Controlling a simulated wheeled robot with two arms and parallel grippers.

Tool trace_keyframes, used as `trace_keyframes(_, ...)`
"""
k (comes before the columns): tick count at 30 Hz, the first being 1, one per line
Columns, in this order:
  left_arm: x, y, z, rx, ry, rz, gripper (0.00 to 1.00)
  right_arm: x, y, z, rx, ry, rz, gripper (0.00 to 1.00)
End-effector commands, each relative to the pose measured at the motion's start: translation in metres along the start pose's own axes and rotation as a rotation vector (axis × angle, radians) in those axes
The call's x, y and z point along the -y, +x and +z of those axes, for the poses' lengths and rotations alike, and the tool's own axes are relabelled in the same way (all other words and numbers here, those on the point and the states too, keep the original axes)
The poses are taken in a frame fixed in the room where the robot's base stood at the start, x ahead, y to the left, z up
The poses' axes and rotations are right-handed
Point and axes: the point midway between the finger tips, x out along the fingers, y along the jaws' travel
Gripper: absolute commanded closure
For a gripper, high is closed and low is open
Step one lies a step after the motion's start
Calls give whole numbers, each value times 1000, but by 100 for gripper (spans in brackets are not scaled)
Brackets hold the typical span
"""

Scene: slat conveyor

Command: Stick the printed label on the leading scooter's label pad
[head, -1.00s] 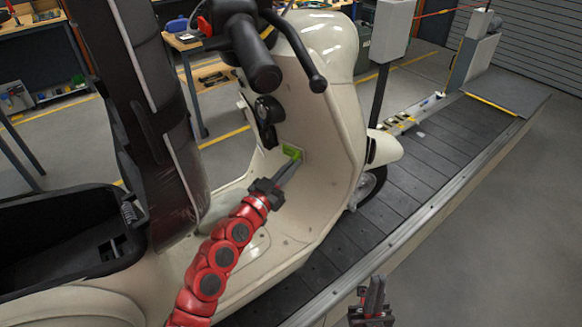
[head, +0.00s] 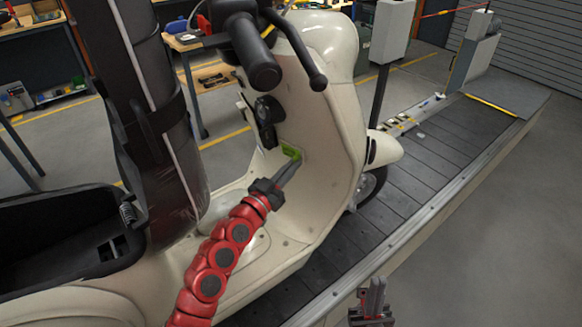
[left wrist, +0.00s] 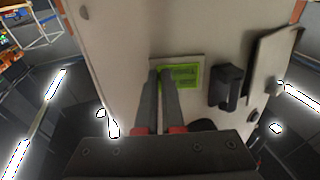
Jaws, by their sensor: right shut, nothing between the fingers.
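The cream scooter (head: 325,110) stands on the slat conveyor (head: 440,150). A bright green label (head: 291,151) lies flat against the inner face of its leg shield. In the left wrist view the green label (left wrist: 183,76) lies over a pale grey pad (left wrist: 198,59), whose rim shows around it. My left gripper (head: 294,164) has its fingertips at the label's edge; in the left wrist view a narrow gap shows between its fingers (left wrist: 160,75), and the tips hide the label's left end. My right gripper (head: 375,285) is shut and empty, low beside the conveyor's near edge.
A dark block (left wrist: 227,88) sits right of the label. A grey post box (head: 392,30) stands behind the scooter. The floor at right is clear.

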Motion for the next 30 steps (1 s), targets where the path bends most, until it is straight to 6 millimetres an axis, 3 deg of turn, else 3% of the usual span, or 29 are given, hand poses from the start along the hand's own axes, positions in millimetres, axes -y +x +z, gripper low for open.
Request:
trace_keyframes(6,0,0,-1,-1,0,0,100,0,0,0,0,0,0,100)
trace_keyframes(12,0,0,0,-1,0,0,61,0,0,0,0,0,0,100)
trace_keyframes(19,0,0,0,-1,0,0,58,0,0,0,0,0,0,100)
trace_keyframes(23,0,0,0,-1,0,0,35,0,0,0,0,0,0,100)
trace_keyframes(30,0,0,0,-1,0,0,35,0,0,0,0,0,0,100)
